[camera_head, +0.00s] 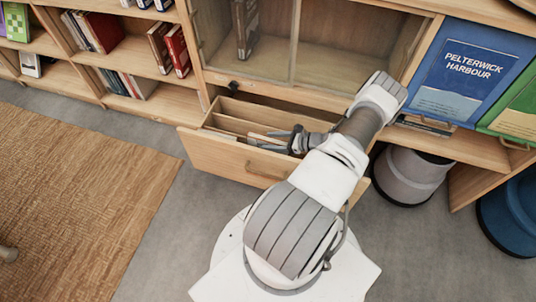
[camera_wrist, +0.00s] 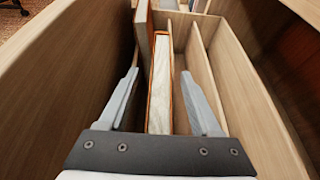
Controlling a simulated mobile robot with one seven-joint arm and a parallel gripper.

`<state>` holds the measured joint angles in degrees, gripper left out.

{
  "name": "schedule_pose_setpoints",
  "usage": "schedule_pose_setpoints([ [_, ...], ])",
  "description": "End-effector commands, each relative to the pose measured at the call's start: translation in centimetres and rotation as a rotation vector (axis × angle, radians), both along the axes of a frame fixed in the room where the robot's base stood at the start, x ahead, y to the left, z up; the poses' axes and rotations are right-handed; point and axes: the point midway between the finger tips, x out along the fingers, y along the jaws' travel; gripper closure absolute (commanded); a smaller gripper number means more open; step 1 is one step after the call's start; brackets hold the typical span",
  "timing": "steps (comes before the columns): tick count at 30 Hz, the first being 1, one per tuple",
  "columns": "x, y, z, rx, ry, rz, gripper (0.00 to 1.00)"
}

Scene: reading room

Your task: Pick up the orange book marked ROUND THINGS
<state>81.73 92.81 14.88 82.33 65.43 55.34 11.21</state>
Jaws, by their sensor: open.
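An orange-edged book (camera_wrist: 160,85) stands upright in a compartment of the open drawer (camera_head: 232,158), its pale page edges facing the wrist camera. No title can be read on it, so I cannot confirm the ROUND THINGS marking. My gripper (camera_wrist: 160,73) is open, one finger on each side of the book, and I see a gap between the book and the right finger. The left finger is close to a wooden board beside the book. In the head view, my gripper (camera_head: 272,140) reaches into the drawer, and the book cannot be made out clearly there.
Thin wooden dividers (camera_wrist: 205,65) split the drawer, with an empty slot right of the book. A glass-fronted cabinet (camera_head: 330,45) stands above it. Shelves with red books (camera_head: 176,50) are at left.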

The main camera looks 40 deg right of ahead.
Motion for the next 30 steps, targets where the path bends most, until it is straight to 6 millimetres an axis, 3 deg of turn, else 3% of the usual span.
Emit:
schedule_pose_setpoints([
  [3,-0.03,-0.04,0.06,0.000,0.000,0.000,0.37],
  [14,-0.05,-0.04,0.06,-0.001,0.000,0.000,1.00],
  [30,-0.07,-0.03,0.05,-0.001,0.000,0.000,1.00],
])
